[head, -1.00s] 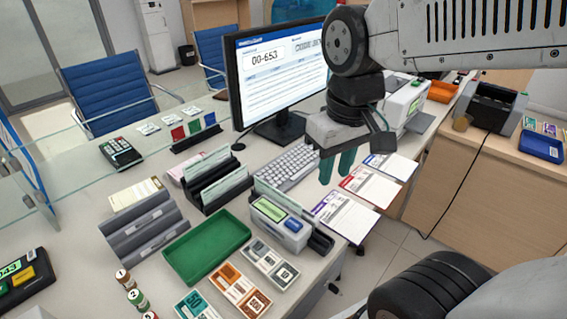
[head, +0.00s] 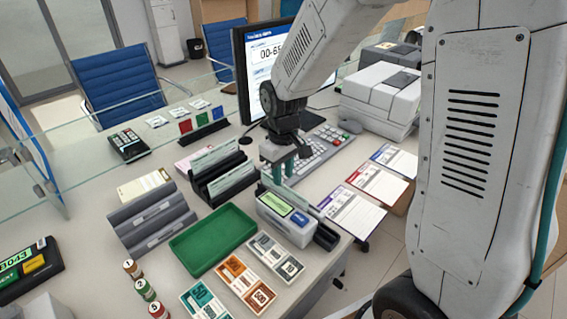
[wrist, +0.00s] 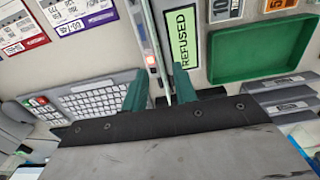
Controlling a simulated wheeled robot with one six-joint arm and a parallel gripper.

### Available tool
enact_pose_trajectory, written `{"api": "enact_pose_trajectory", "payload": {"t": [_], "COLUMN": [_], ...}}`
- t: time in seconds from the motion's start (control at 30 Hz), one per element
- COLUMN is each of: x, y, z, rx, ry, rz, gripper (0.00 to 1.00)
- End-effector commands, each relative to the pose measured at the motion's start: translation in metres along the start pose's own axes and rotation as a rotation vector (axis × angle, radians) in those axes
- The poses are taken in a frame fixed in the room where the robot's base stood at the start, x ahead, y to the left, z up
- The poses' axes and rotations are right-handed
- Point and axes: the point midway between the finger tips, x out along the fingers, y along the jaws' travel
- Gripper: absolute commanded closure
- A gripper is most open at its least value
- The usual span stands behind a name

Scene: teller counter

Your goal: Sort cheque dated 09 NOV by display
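A card reader (head: 287,218) stands near the counter's front edge. Its green screen reads REFUSED in the wrist view (wrist: 182,36). A pale cheque (head: 310,209) stands on edge in the slot behind that screen; it shows as a thin strip in the wrist view (wrist: 160,45). Its date cannot be read. My gripper (head: 278,172) is above the slot with its teal fingers open, one on each side of the cheque's line, not visibly closed on it. The display (head: 262,52) is partly hidden by my arm. A black rack (head: 222,178) holds more slips.
An empty green tray (head: 212,238) and a grey stepped holder (head: 150,220) are to the left. Number cards (head: 245,284) lie in front. A keyboard (head: 318,152) is behind my gripper; printed sheets (head: 352,213) lie right. A glass screen (head: 100,150) runs along the far side.

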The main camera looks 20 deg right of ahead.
Motion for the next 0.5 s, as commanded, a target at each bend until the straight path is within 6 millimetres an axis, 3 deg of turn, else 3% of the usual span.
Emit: {"api": "enact_pose_trajectory", "payload": {"t": [0.2,0.5], "x": [0.033,0.047], "y": [0.0,0.0], "z": [0.001,0.0], "rx": [0.001,0.002], "ry": [-0.003,0.0], "rz": [-0.001,0.0], "gripper": [0.72,0.72]}}
